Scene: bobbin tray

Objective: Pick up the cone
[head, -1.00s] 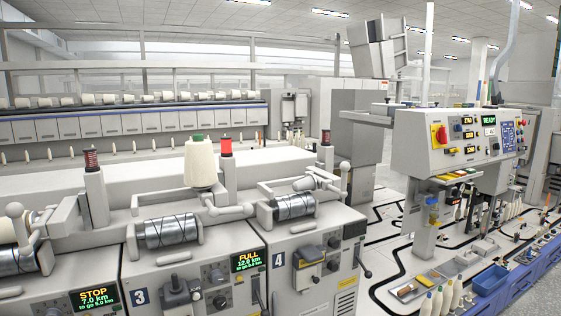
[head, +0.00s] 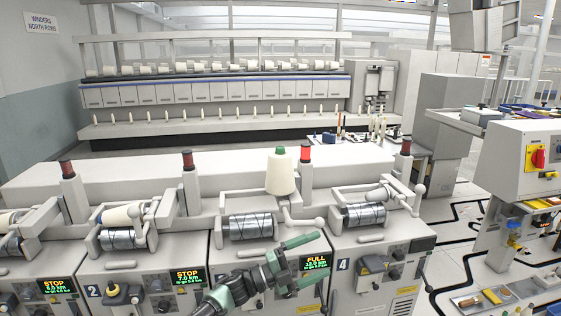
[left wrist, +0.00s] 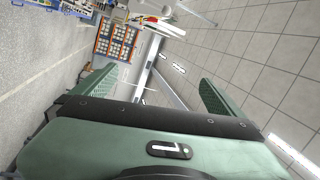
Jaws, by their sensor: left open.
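A cream yarn cone (head: 281,172) with a green tip stands upright at the winding position with the FULL display, behind its dark grooved drum (head: 250,227). My left gripper (head: 318,254) is open and empty, in front of that position and lower in the picture than the cone. Its jaws point to the right, and it partly covers the machine front near the FULL display (head: 315,262). In the left wrist view the two green fingers (left wrist: 155,85) are spread with nothing between them, and the cone does not show. My right gripper is in neither view.
A lit red lamp (head: 305,153) stands close to the right of the cone. A cradle arm (head: 300,222) with a round knob lies below the cone. Neighbouring positions carry drums and STOP displays (head: 188,276). A control cabinet (head: 525,160) stands at the right.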

